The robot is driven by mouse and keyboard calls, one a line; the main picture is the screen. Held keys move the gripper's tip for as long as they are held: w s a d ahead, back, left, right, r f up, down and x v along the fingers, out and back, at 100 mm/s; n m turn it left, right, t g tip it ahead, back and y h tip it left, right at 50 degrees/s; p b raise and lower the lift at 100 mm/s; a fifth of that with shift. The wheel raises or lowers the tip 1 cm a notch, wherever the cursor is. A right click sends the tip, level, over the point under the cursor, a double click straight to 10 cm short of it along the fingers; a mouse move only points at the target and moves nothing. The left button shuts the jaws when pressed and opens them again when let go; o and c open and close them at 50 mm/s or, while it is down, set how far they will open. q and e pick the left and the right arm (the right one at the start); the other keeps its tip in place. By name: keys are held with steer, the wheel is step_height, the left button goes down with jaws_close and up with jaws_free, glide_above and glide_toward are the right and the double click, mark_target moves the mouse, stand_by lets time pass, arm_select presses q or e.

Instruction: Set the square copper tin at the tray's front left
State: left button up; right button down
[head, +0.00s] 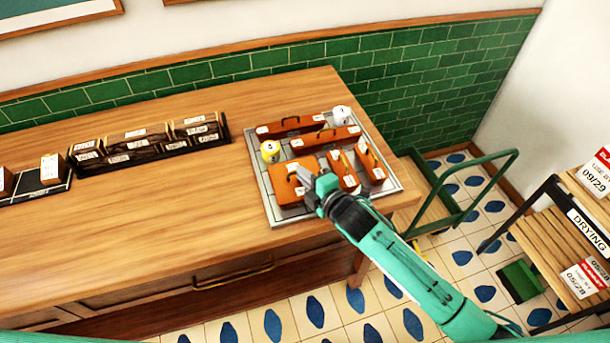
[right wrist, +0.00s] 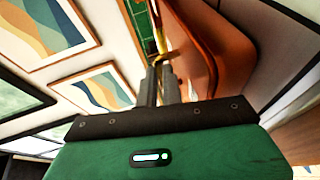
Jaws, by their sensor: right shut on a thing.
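The square copper tin (head: 284,184) is over the front left part of the grey tray (head: 283,214). I cannot tell whether its base touches the tray. My right gripper (head: 311,182) is at the tin's top and partly hides its right side. In the right wrist view, the gripper (right wrist: 161,72) is shut on the tin's thin brass handle, with the copper body (right wrist: 195,58) to the right of the fingers. My left gripper is not in view.
On the tray are two long copper tins at the back, two narrower tins (head: 371,163) at the right, a yellow canister (head: 270,151) and a white canister (head: 341,115). A dark rack of labelled boxes (head: 150,146) stands left. Bare counter (head: 190,210) lies between. A green cart (head: 470,178) stands right.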

steer(key=c, duration=1.6)
jaws_free()
steer(key=shift+f, duration=0.1)
steer(key=shift+o, duration=0.2)
steer(key=shift+s+d, duration=0.25)
steer(key=shift+s, duration=0.1)
steer(key=b+v, duration=0.2)
steer(key=v, duration=0.9)
steer(key=shift+r, duration=0.25)
